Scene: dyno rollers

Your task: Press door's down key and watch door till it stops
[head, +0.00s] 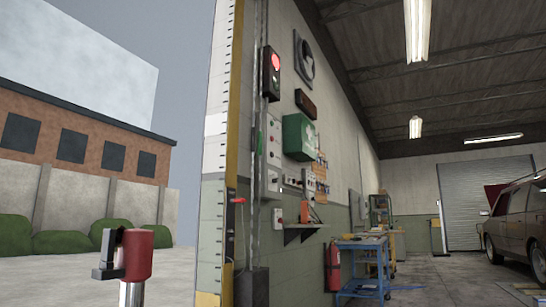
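A closed grey roller door (487,203) stands at the far end of the hall. No door curtain shows in the near opening on the left. My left gripper (106,254), dark with a red section behind it, is at lower left, well apart from the wall boxes. Its finger gap cannot be made out. My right gripper is out of view.
A signal lamp (271,73) glows red above the panels. A white post with tick marks (216,125) edges the doorway. A small shelf (303,227), a blue cart (362,245) and a red extinguisher (332,266) line the wall. A car (520,225) stands right. Outdoor paving is clear.

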